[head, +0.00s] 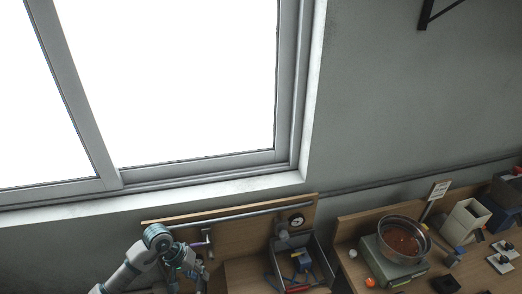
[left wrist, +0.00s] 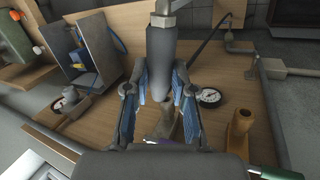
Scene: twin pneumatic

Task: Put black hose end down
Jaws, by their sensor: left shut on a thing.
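My left gripper (head: 190,268) is low in the head view, in front of the wooden board. In the left wrist view my left gripper (left wrist: 162,95) has its blue-padded fingers closed around a dark grey, tapering piece (left wrist: 163,62), which looks like the black hose end. A thin black line (left wrist: 205,40) runs from behind it toward the upper right; I cannot tell whether it is the hose. Whether the held piece touches anything below is hidden by the fingers. My right gripper is in neither view.
The wooden board (head: 240,212) carries a pipe and a round gauge (head: 296,220). A grey open bin (head: 318,262) holds small parts. In the left wrist view a gauge (left wrist: 209,97) and an ochre fitting (left wrist: 240,125) stand right of the gripper. A metal bowl (head: 403,240) stands on the right bench.

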